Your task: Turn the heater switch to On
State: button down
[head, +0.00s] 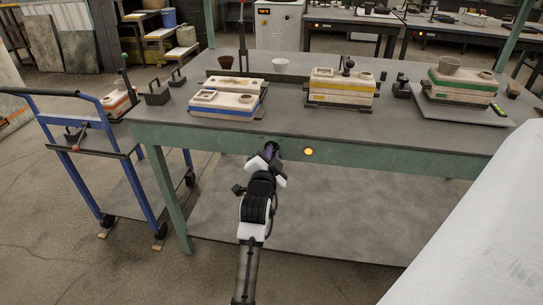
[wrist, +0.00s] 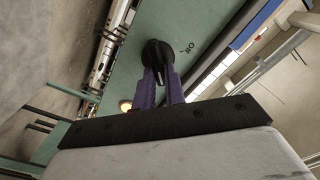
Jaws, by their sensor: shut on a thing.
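The heater switch is a round black knob (wrist: 157,53) on the green front rail (wrist: 125,58) of the workbench. In the wrist view a small label (wrist: 187,48), which appears to read "Off" upside down, sits beside it. My gripper (wrist: 161,72) has its two purple fingers shut on the knob's raised bar. In the head view my gripper (head: 271,152) reaches the bench's front rail and mostly hides the knob. An amber indicator light (head: 308,151) glows just right of it; it also shows in the wrist view (wrist: 125,105).
A blue trolley (head: 75,160) stands left. A large white surface (head: 480,240) fills the lower right.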

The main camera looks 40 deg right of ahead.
jog(key=c, duration=1.5)
grip_release()
jog(key=shift+o, duration=0.2)
jog(key=b+v, duration=0.2)
jog(key=v, duration=1.2)
